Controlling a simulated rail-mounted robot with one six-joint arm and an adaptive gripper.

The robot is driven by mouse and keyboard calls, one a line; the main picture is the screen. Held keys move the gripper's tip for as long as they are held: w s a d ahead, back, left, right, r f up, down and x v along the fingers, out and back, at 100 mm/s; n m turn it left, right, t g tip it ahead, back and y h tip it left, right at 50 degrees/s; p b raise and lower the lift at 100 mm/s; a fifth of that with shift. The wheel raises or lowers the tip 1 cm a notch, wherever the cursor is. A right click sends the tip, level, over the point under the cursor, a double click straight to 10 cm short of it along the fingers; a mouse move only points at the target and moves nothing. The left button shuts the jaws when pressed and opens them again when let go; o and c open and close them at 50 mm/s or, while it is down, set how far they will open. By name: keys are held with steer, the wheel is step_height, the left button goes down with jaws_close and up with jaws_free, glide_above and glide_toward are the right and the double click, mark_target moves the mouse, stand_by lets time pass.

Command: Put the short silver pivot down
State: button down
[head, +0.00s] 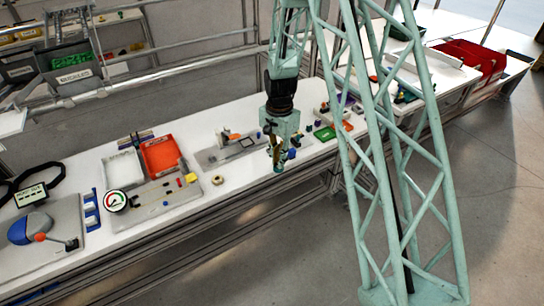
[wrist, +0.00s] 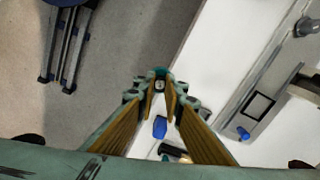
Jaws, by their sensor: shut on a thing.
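My gripper (head: 277,165) hangs over the front part of the long white workbench (head: 240,178). In the wrist view its two long yellow-brown fingers close together at the tips (wrist: 160,84). A small silver piece, seemingly the short silver pivot (wrist: 159,85), shows between the tips. Most of it is hidden by the fingers, and I cannot make it out in the head view. Whether it touches the bench is not clear.
A blue piece (wrist: 160,127) lies on the white surface near the fingers, with a grey plate (wrist: 270,85) to the right. The bench edge and grey floor (wrist: 120,60) lie to the left. A red tray (head: 160,154) and a pressure gauge (head: 116,201) stand farther left along the bench.

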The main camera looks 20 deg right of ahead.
steer(key=s+d+f+n, duration=0.1)
steer(key=s+f+n, duration=0.3)
steer(key=f+n, duration=0.25)
steer(key=s+a+f+n+b, duration=0.2)
steer(key=a+f+n, duration=0.3)
steer(key=a+f, duration=0.3)
steer(key=shift+a+f+n, duration=0.25)
steer(key=shift+f+n, duration=0.1)
steer(key=shift+f, duration=0.5)
steer(key=shift+s+d, duration=0.1)
steer(key=shift+d, duration=0.05)
